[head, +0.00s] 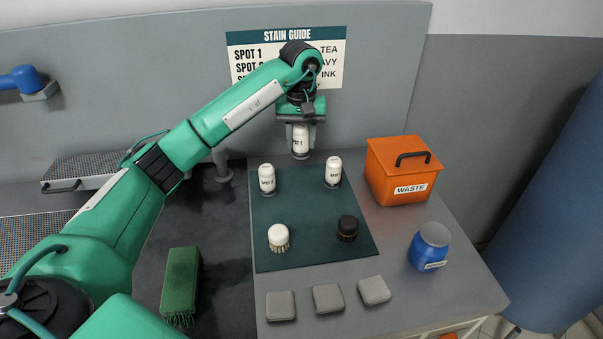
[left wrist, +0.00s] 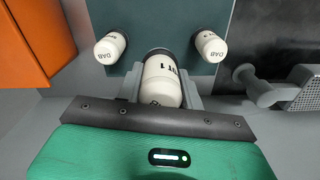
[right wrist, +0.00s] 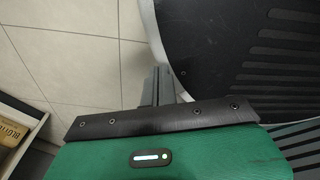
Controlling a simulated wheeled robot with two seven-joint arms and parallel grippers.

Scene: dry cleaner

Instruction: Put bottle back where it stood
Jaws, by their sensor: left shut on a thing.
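My left gripper (head: 300,122) points down and is shut on a white bottle (head: 300,141) with dark lettering, held upright near the back edge of the dark green mat (head: 310,210). In the left wrist view the bottle (left wrist: 162,82) sits between the fingers, its label ending in "OT 1". I cannot tell whether its base touches the surface. Two similar white bottles stand on the mat, one at left (head: 267,179) and one at right (head: 333,171). My right gripper (right wrist: 158,86) shows only in the right wrist view, its fingers together and empty, above the floor.
A pale brush (head: 278,237) and a dark brush (head: 347,228) stand on the mat. An orange waste bin (head: 402,170) and a blue jar (head: 429,247) are to the right. Grey pads (head: 328,298) lie in front. A stain guide (head: 330,58) hangs behind.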

